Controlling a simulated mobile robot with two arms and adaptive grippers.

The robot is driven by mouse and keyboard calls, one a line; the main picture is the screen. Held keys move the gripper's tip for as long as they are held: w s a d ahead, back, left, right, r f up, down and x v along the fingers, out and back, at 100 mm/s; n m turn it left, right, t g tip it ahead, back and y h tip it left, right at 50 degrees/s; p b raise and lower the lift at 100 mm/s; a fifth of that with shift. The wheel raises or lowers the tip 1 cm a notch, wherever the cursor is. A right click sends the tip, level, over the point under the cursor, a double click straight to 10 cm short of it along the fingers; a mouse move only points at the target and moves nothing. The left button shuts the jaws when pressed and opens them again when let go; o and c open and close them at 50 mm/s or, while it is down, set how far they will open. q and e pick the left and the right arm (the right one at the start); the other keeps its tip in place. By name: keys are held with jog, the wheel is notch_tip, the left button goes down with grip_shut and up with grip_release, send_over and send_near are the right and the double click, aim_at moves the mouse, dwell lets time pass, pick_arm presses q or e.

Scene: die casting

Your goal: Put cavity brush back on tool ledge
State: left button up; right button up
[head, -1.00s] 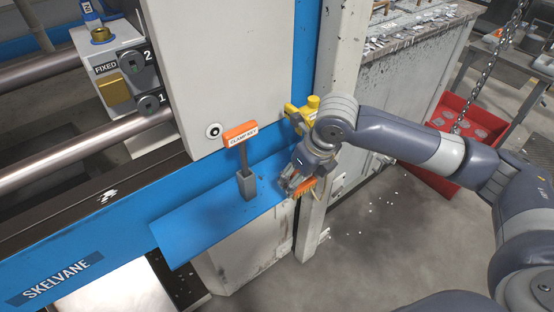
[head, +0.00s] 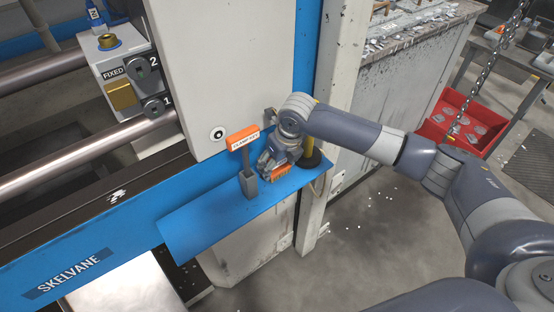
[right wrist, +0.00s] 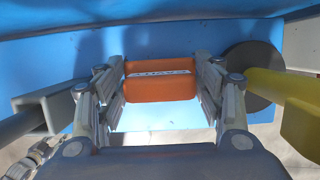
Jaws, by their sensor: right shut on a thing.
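The cavity brush (head: 281,172) is the orange block held in my right gripper (head: 272,165). In the right wrist view the brush (right wrist: 160,82) sits between the two fingers of my right gripper (right wrist: 161,88), which are shut on its sides. The blue tool ledge (head: 205,222) lies under it, and the brush is over the ledge's right part, close to the machine wall. I cannot tell whether the brush touches the ledge.
An orange-topped clamp key (head: 243,138) stands in a grey holder (head: 249,185) just left of my right gripper. A yellow-handled tool with a dark disc (head: 316,160) stands close on the right. The ledge's left part is bare. A red bin (head: 466,122) is further right.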

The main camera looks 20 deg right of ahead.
jog(key=shift+f, duration=0.1)
jog(key=o, duration=1.2)
jog(key=v, duration=0.2)
jog(key=shift+r+b, duration=0.4)
jog(key=s+d+b, duration=0.2)
jog(key=s+d, duration=0.2)
jog(key=s, duration=0.7)
jog(key=shift+s+r+b, duration=0.2)
jog(key=shift+s+b, duration=0.1)
jog(key=shift+b, duration=0.1)
